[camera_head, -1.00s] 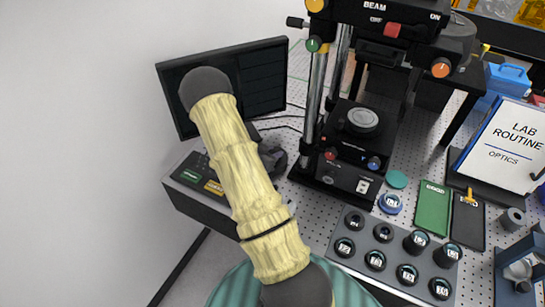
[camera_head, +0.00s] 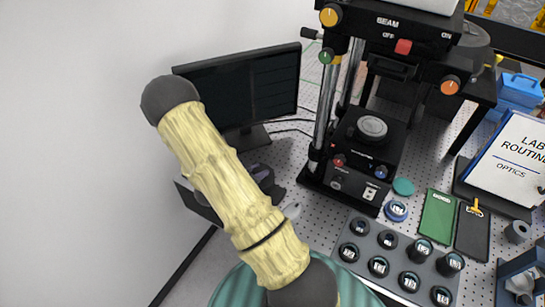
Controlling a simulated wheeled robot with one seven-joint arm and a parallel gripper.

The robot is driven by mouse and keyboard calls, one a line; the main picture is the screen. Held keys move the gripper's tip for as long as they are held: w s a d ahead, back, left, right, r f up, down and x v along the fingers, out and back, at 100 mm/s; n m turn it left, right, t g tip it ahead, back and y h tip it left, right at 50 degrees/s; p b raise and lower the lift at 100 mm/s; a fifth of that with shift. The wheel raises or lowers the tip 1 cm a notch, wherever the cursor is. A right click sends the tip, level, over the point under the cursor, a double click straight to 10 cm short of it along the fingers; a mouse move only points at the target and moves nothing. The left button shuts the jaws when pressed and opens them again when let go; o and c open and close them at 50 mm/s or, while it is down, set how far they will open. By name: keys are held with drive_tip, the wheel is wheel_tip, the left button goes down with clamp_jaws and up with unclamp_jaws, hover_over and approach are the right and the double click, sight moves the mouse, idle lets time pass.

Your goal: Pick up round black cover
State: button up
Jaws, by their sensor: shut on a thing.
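My cream-sleeved arm crosses the left middle of the head view, from the lower middle up to a dark joint. My gripper cannot be made out; the arm hides the area behind it. A dark rounded shape (camera_head: 262,175) shows at the arm's right side, in front of the monitor. I cannot tell whether it is part of my arm or the round black cover. No other thing can be surely named as the cover. The black interferometer (camera_head: 350,165) stands right of the arm, with a pale disc (camera_head: 372,127) on its stage.
A monitor (camera_head: 240,95) stands behind the arm. A grey tray (camera_head: 345,265) of several round dark pieces lies at the front. Right of the instrument are a teal disc (camera_head: 403,187), a blue-rimmed disc (camera_head: 396,211), a green pad (camera_head: 436,218), a dark pad (camera_head: 471,235) and the clipboard (camera_head: 510,155).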

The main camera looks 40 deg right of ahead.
drive_tip(key=s+a+p, duration=0.1)
drive_tip(key=s+a, duration=0.1)
drive_tip(key=a, duration=0.7)
drive_tip(key=s+a+p, duration=0.1)
drive_tip(key=a, duration=0.9)
drive_tip(key=shift+s+p, duration=0.35)
